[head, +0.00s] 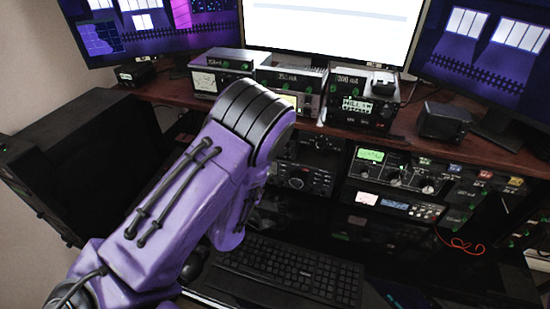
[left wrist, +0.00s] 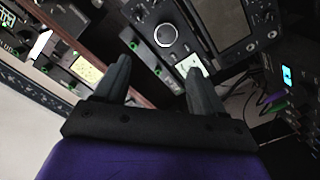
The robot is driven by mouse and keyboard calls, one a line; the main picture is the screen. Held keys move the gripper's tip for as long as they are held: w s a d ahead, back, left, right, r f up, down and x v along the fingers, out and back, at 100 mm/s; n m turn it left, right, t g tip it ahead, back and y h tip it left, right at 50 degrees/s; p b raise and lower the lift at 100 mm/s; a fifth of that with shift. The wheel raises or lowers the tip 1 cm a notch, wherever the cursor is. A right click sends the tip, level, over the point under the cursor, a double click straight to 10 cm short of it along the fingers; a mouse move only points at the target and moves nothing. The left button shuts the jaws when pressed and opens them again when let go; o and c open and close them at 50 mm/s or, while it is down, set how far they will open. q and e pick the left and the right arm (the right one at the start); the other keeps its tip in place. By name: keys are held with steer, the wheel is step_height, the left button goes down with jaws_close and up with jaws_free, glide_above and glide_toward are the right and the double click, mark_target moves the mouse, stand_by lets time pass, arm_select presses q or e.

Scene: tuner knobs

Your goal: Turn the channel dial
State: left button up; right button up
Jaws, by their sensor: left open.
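A radio unit with a large round dial (left wrist: 165,35) lies ahead of my left gripper (left wrist: 160,67) in the left wrist view. The gripper's two dark fingers are spread apart with nothing between them, and the dial appears beyond their tips, apart from them. In the head view my purple left arm reaches up to the equipment and hides its own gripper. A radio with a dark knob (head: 297,183) shows just right of the arm. A tuner unit with several knobs (head: 427,187) stands farther right. I cannot read which one is the channel dial. My right gripper is not in view.
A wooden shelf (head: 470,148) carries small meter boxes (head: 362,100) above the radios. A black keyboard (head: 290,270) lies below them. A dark cabinet (head: 90,160) stands at left, and a red cable (head: 462,244) hangs at right. Monitors line the back.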

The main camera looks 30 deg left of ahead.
arm_select(q)
steer(key=f+p+x, duration=0.1)
steer(key=p+x, duration=0.2)
steer(key=x, duration=0.8)
steer(key=shift+f, duration=0.15)
steer(key=shift+s, duration=0.15)
steer(key=c, duration=1.1)
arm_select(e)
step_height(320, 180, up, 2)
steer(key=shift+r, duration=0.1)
